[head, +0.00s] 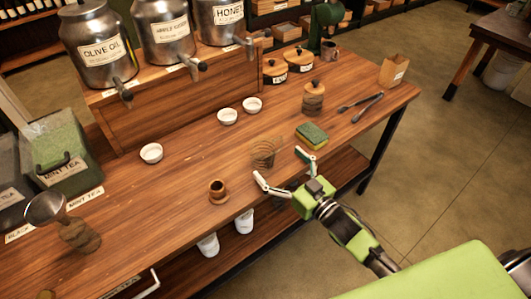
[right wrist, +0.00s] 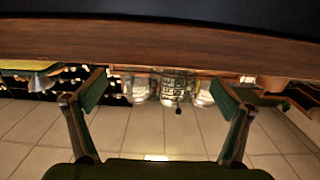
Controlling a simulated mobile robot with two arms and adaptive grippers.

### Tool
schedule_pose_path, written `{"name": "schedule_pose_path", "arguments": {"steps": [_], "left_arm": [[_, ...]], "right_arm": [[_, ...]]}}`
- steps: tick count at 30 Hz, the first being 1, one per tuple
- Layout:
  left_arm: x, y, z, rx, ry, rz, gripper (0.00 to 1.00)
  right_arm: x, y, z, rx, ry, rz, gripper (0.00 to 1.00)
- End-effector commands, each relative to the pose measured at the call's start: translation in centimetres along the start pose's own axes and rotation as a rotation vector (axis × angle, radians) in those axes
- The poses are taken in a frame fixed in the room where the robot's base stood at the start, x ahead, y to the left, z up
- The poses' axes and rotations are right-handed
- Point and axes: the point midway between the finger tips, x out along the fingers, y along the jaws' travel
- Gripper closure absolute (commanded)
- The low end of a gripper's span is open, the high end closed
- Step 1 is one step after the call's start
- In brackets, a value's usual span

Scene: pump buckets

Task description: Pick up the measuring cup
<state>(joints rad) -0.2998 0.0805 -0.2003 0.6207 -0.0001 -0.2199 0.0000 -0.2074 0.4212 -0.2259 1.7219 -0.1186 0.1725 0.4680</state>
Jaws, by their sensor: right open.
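The measuring cup looks like a clear glass with markings (head: 263,153). It stands on the wooden table near its front edge. My right gripper (head: 286,172) is open and empty at the table's front edge, just in front of the cup, with its fingers apart. In the right wrist view, which appears upside down, the clear cup (right wrist: 174,86) shows between the two open fingers (right wrist: 165,92), farther off and not touched. My left gripper cannot be made out in the head view.
A green and yellow sponge (head: 311,135) lies right of the cup. A small wooden cup (head: 217,190) stands to the left. White bowls (head: 227,116) stand behind. Tongs (head: 360,101) and a stacked jar (head: 313,98) are farther right. The table's front edge is close below the gripper.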

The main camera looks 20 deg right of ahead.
Motion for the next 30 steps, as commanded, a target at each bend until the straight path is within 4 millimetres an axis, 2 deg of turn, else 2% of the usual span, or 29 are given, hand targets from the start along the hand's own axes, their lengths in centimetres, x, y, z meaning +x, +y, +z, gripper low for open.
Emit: {"name": "schedule_pose_path", "arguments": {"steps": [9,12,19,20,24,25,30], "left_arm": [[-0.9,0.0,-0.1,0.000,0.001,0.000,0.60],[-1.0,0.0,-0.1,0.000,0.001,0.000,0.60],[-0.9,0.0,-0.1,-0.001,0.001,0.000,0.60],[-0.9,0.0,-0.1,-0.001,0.001,0.000,0.60],[-0.9,0.0,-0.1,-0.001,0.000,0.001,0.60],[-0.9,0.0,-0.1,-0.001,0.000,0.001,0.60],[-0.9,0.1,-0.1,-0.001,0.000,0.001,0.60]], "right_arm": [[4.3,-0.1,-0.3,-0.001,0.000,0.000,0.05],[5.0,-0.1,-0.2,0.000,0.000,0.000,0.05],[5.0,-0.1,-0.1,0.000,-0.001,0.000,0.05],[5.0,-0.1,-0.1,0.000,-0.001,0.000,0.10],[5.0,-0.1,-0.1,0.000,-0.001,0.000,0.46],[5.0,-0.1,-0.1,0.000,-0.001,0.000,0.50],[5.0,-0.1,-0.2,0.000,0.001,-0.001,0.50]]}}
